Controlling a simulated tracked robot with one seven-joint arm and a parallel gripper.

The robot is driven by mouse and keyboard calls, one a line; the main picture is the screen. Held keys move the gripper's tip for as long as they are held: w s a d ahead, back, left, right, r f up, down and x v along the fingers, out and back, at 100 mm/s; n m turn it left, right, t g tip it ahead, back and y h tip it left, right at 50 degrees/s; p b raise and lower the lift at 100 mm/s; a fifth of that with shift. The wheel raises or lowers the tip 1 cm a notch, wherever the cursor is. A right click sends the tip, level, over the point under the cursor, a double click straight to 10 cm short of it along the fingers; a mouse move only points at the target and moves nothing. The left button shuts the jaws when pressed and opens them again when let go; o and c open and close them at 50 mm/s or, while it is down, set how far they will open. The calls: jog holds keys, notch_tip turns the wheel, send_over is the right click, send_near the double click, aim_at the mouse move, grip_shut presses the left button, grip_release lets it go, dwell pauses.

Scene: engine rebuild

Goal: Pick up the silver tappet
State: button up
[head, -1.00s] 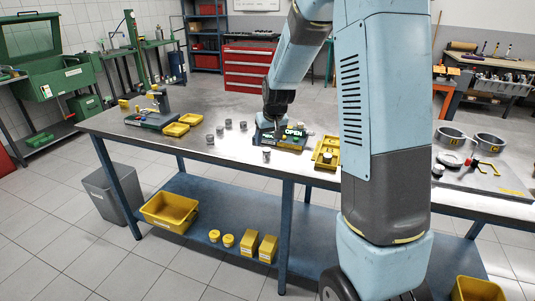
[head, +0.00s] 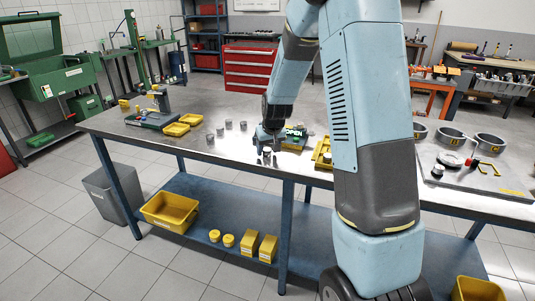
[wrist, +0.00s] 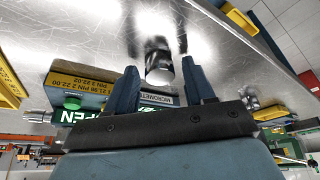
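A silver tappet (head: 267,153), a short shiny cylinder, stands near the front edge of the steel workbench (head: 330,178). In the wrist view the tappet (wrist: 158,66) shows between the fingertips, with a gap on each side. My gripper (head: 266,142) is low over the bench beside it; its two fingers (wrist: 160,82) are spread apart and hold nothing. Several similar grey cylinders (head: 220,131) stand farther left on the bench. I cannot tell how deep the tappet sits between the fingers.
A labelled micrometer stand (head: 295,138) sits close behind and right of my gripper, with a yellow tray (head: 322,153) farther right. Two small yellow trays (head: 177,129) lie to the left. Engine parts on a plate (head: 480,176) lie at right. The front bench edge is close.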

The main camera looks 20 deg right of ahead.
jog(key=c, duration=0.9)
jog(key=shift+r, duration=0.1)
